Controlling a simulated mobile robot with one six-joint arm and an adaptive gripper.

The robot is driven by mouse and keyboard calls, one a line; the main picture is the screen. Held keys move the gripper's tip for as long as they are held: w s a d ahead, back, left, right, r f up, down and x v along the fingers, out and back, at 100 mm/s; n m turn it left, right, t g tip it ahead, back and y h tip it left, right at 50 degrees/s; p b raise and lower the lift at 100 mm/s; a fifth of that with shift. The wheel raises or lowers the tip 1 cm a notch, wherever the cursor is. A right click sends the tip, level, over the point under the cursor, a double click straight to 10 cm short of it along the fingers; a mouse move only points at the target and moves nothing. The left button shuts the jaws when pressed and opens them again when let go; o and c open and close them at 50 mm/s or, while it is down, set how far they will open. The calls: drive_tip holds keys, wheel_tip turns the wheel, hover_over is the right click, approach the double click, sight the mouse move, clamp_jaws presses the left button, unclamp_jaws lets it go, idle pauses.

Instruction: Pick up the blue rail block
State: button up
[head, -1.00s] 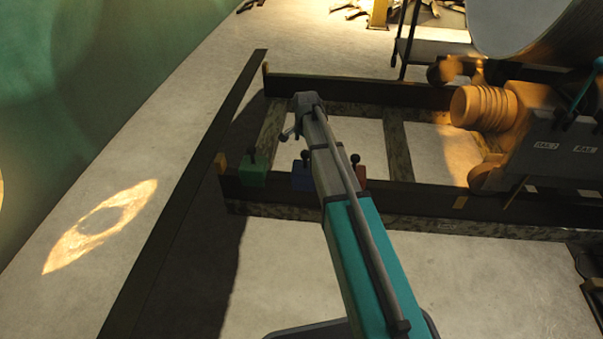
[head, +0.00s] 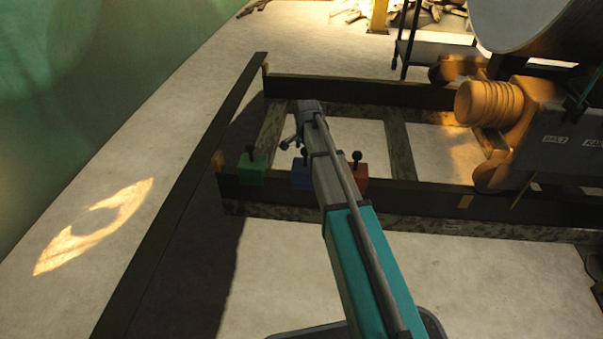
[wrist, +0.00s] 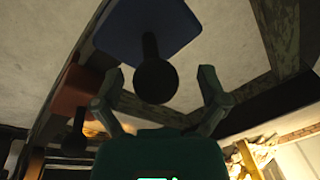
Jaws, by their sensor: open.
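The blue rail block (head: 301,176) sits on the dark near rail, between a green block and a red block. My arm partly covers its right side in the head view. In the wrist view the blue block (wrist: 150,32) is at the top, with its black knob (wrist: 155,82) pointing toward the camera. My gripper (wrist: 162,88) is open, with one finger on each side of the knob and gaps between them. In the head view my gripper (head: 291,140) is small beside the arm's end, just above the block.
The green block (head: 252,168) is left of the blue one, and the red block (head: 355,176) is right, partly behind my arm. The red block (wrist: 72,100) also shows close to my left finger in the wrist view. Orange machinery (head: 490,103) stands at the right.

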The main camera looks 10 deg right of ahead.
idle(0.5)
clamp_jaws()
